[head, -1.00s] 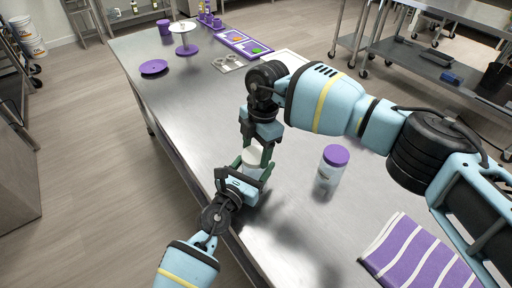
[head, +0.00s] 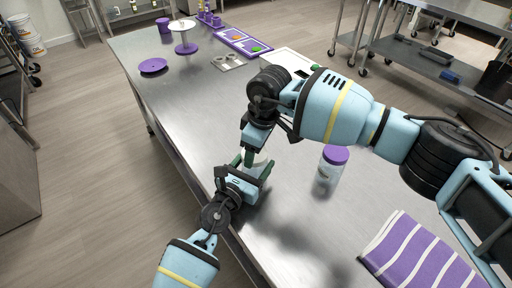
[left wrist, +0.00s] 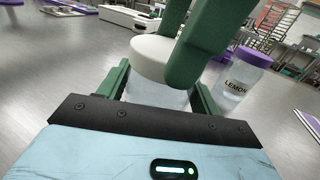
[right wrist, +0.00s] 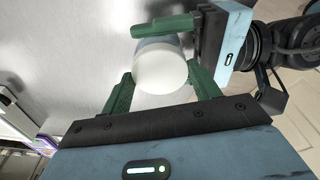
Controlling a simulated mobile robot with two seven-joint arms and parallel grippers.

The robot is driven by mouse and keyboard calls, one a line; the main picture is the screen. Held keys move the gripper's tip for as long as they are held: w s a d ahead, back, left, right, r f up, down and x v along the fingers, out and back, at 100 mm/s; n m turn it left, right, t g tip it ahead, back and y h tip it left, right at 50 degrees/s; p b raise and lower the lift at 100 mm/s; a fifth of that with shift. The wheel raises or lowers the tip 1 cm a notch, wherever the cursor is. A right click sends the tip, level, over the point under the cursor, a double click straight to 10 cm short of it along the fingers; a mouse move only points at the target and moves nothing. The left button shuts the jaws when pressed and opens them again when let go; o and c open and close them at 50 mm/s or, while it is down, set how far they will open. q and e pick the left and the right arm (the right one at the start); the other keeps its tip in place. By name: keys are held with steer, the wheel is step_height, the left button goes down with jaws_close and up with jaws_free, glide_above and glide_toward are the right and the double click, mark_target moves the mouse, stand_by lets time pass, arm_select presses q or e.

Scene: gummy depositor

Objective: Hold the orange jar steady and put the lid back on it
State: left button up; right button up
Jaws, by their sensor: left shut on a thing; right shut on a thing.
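A clear jar with a pale body (left wrist: 150,95) stands on the steel table, and no label on it shows. Its white lid (left wrist: 150,52) sits on the jar's top; I cannot tell whether it is fully seated. My left gripper (head: 248,172) is shut around the jar body, low and from the front. My right gripper (right wrist: 160,88) reaches down from above and is shut on the white lid, which also shows in the head view (head: 262,160). The right fingers hide part of the lid in the left wrist view.
A jar marked LEMON (left wrist: 236,80) with a purple lid (head: 336,154) stands to the right on the table. A purple striped cloth (head: 420,255) lies at the near right. Purple plates, a cake stand (head: 185,35) and trays (head: 245,42) are far back.

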steer(key=o, duration=0.9)
steer(key=shift+o, duration=0.2)
steer(key=shift+r, duration=2.3)
steer(key=shift+c, duration=0.4)
